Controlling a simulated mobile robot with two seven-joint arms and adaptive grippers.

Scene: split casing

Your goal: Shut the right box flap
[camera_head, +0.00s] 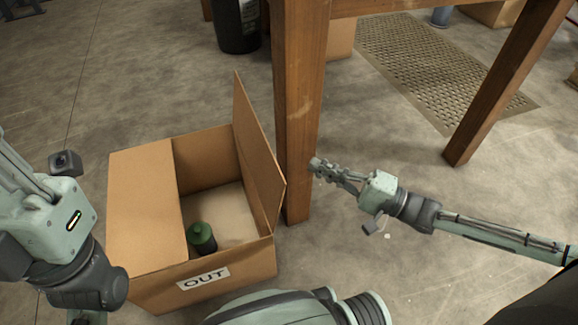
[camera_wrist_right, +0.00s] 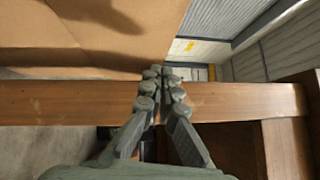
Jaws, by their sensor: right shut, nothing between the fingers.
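The open cardboard box (camera_head: 225,283), marked OUT, stands on the floor left of centre in the head view. Its left flap (camera_head: 146,205) lies flat over the left half. Its right flap (camera_head: 257,155) stands up, leaning slightly outward. A dark green bottle or canister (camera_head: 202,238) is inside the box. My right gripper (camera_head: 317,165) is shut and empty, right of the flap and apart from it, beside the wooden leg. In the wrist view its closed fingers (camera_wrist_right: 163,75) point toward a cardboard face (camera_wrist_right: 80,25). My left arm shows at left; its fingers are not visible.
The wooden table leg (camera_head: 298,110) stands close to the right flap, near my right fingertips. A second leg (camera_head: 505,85) is farther right. A perforated mat (camera_head: 430,60) and a dark bin (camera_head: 237,25) lie behind. Floor right of the box is mostly clear.

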